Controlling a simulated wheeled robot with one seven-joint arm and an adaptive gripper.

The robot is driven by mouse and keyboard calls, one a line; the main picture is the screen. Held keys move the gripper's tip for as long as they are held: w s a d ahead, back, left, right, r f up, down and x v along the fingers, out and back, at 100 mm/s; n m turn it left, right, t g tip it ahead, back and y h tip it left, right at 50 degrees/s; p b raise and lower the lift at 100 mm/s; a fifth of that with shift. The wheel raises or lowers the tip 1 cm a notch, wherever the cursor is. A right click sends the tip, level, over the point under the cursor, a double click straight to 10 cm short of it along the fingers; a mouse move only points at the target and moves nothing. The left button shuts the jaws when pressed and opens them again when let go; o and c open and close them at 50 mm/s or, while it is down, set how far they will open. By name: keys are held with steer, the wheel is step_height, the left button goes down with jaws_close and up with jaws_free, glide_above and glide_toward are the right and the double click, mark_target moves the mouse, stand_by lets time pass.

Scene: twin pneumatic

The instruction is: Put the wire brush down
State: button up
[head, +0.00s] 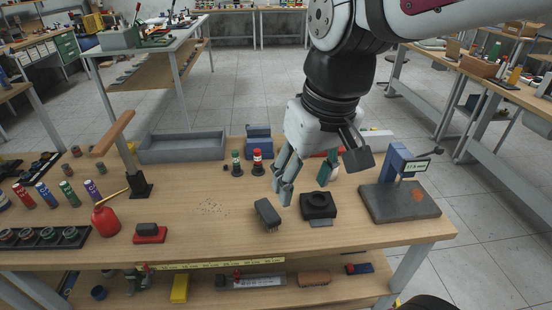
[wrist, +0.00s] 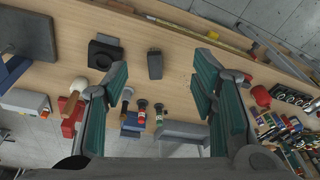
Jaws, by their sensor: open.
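The wire brush looks to be the small dark grey block (head: 267,214) with a paler underside, resting on the workbench near its front middle. It also shows in the wrist view (wrist: 155,65), beyond and between my fingers. My gripper (head: 282,188) is open and empty. It hangs above the bench, slightly right of and behind the brush in the head view, and apart from it. In the wrist view the two teal-padded fingers (wrist: 160,82) are spread wide with nothing between the pads. The bench top (head: 215,240) carries the brush.
Right of the brush is a black square block with a round recess (head: 318,205), then a grey plate with a blue stand (head: 400,202). A red oil can (head: 106,220) and a red-based block (head: 149,233) stand left. A grey tray (head: 182,147) is behind.

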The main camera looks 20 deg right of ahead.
steer(key=s+t, duration=0.1)
steer(key=s, duration=0.7)
steer(key=shift+s+d+f, duration=0.15)
steer(key=shift+s+f, duration=0.05)
steer(key=shift+s, duration=0.05)
steer(key=shift+r, duration=0.1)
